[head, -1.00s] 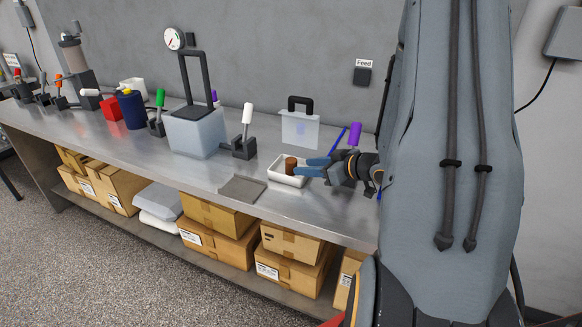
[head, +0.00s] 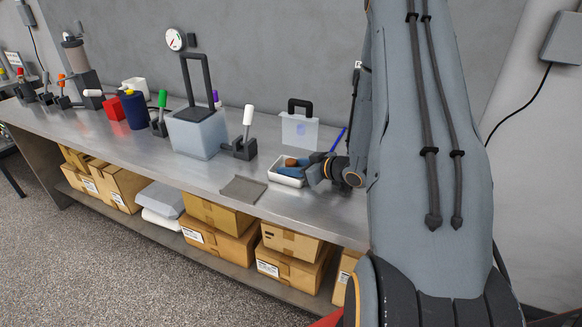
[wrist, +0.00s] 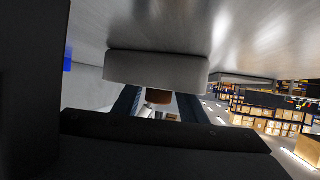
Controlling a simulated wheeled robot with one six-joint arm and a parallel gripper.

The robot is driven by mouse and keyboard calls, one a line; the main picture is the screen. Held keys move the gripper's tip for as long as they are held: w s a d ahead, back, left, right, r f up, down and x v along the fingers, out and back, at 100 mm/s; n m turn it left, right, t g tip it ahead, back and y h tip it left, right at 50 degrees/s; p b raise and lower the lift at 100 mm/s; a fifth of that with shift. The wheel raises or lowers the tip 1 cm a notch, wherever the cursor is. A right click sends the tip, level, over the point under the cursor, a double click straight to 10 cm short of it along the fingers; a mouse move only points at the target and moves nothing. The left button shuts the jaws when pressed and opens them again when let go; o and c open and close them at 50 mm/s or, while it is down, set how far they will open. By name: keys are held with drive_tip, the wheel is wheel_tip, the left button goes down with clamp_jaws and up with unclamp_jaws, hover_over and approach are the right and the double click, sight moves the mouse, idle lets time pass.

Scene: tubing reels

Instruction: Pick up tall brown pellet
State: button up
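The brown pellet (head: 291,162) is in the small white tray (head: 275,178) on the bench; its lower part is hidden in the head view. My gripper (head: 297,170) has its blue fingers down at the tray, close to the pellet. In the wrist view the brown pellet (wrist: 158,97) shows between the two dark fingers of my gripper (wrist: 158,105), with a gap visible at the sides. The fingers stand apart, so the gripper looks open. Whether a finger touches the pellet I cannot tell.
A grey mat (head: 243,190) lies left of the tray. A white-handled lever (head: 244,140) and a clear box with a black handle (head: 299,131) stand behind. A blue stick (head: 338,139) leans nearby. The bench front edge is close below the tray.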

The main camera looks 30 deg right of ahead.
drive_tip(key=shift+c, duration=0.4)
drive_tip(key=c, duration=0.7)
drive_tip(key=shift+r, duration=0.1)
